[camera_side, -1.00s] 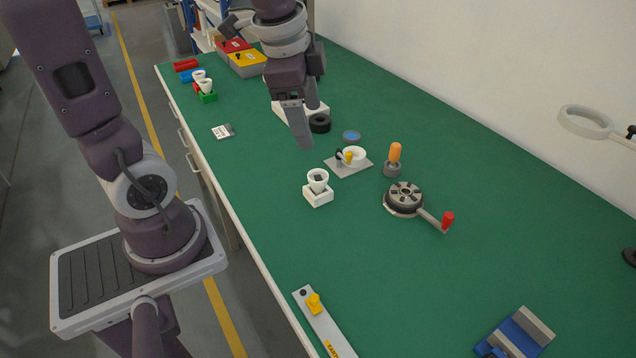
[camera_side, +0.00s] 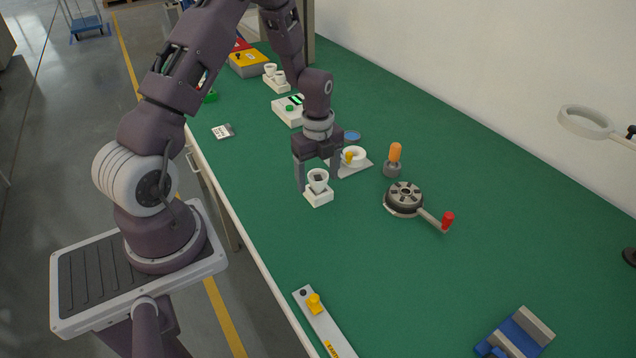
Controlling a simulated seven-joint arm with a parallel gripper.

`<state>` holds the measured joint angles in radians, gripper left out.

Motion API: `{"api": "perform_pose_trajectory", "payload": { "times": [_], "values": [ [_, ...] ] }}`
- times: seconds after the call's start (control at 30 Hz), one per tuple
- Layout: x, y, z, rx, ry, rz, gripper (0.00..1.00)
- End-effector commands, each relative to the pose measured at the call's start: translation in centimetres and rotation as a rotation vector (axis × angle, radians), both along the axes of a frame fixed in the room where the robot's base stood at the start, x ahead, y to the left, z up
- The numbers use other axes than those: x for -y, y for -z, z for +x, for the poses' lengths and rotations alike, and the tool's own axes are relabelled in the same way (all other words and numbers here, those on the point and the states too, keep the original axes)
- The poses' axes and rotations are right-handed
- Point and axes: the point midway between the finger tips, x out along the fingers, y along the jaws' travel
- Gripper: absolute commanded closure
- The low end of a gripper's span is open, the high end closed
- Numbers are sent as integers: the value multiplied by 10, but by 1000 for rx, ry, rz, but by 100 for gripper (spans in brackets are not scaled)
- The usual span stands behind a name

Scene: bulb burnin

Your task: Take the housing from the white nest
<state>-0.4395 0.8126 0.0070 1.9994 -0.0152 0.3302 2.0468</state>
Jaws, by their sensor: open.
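The housing (camera_side: 318,177), a small white cup shape with a dark inside, stands upright in the white nest (camera_side: 319,198), a low white block on the green bench. My gripper (camera_side: 317,183) is open and points down over the nest. One finger is to the left of the housing and the other to its right. I see gaps between the fingers and the housing; I cannot tell their exact depth.
An orange-handled tool (camera_side: 394,157) and a dark round fixture (camera_side: 403,197) with a red-knobbed crank stand to the right. The bench front is mostly clear around a grey bar (camera_side: 323,325).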

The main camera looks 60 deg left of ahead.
Motion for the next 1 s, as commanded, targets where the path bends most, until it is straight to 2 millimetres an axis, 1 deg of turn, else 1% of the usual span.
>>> {"api": "perform_pose_trajectory", "payload": {
  "times": [0.1, 0.17, 0.2, 0.27, 0.3, 0.43, 0.6, 0.67, 0.77, 0.9, 1.0],
  "values": [
    [0, 0, 0, 0, -1, 0, 27],
    [0, -1, 0, 1, -1, 0, 39],
    [0, -1, 0, 1, -1, 0, 47],
    [0, -1, 0, 1, -1, 0, 59],
    [0, -1, 0, 1, -1, 0, 67],
    [0, -1, 0, 1, -2, 0, 92],
    [0, -1, 0, 1, -2, 0, 92],
    [0, -4, 1, 3, -2, 1, 92],
    [-1, -22, 2, 7, -4, 2, 92],
    [-1, -60, 2, 8, -3, 3, 92],
    [-1, -82, 1, 6, -2, 3, 92]
  ]
}}
